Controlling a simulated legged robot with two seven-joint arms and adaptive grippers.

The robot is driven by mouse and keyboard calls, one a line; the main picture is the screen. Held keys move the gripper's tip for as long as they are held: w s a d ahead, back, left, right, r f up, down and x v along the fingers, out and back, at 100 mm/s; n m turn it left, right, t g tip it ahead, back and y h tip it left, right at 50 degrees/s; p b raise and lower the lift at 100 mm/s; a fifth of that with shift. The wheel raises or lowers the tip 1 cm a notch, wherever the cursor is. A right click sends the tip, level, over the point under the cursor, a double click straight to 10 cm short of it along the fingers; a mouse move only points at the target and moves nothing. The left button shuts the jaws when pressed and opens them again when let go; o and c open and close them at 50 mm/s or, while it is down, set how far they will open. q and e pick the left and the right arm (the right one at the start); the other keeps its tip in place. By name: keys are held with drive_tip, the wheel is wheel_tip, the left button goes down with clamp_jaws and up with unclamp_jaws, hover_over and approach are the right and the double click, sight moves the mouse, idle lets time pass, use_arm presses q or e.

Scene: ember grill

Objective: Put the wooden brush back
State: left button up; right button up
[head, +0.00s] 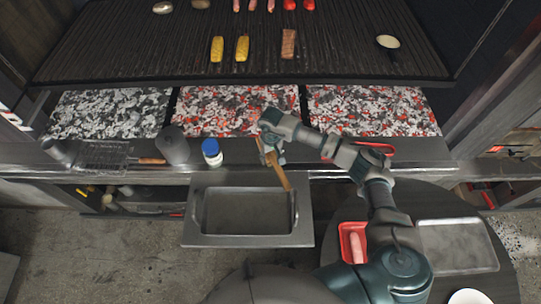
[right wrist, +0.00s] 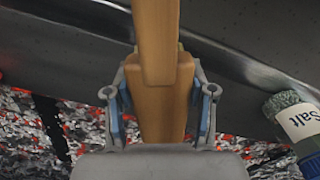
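The wooden brush (head: 278,172) is in my right gripper (head: 271,152), above the counter's front edge and the back of the metal tray. Its brown handle slants down to the right over the tray. In the right wrist view, the brush's wood (right wrist: 160,95) runs between the two fingers of my right gripper (right wrist: 160,72), which close on it from both sides. The brush's far end is cut off there, and I cannot make out bristles. My left gripper is not in view.
A metal tray (head: 187,222) hangs at the counter front. Glowing coals (head: 237,108) lie behind, under the grill. A red tray (head: 343,240) sits on the round table.

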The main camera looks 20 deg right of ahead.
drive_tip(key=o, duration=0.4)
drive_tip(key=shift+d, duration=0.1)
drive_tip(key=shift+r+p, duration=0.3)
drive_tip(key=shift+p, duration=0.1)
wheel_tip(320, 180, up, 12)
drive_tip(key=b, duration=0.1)
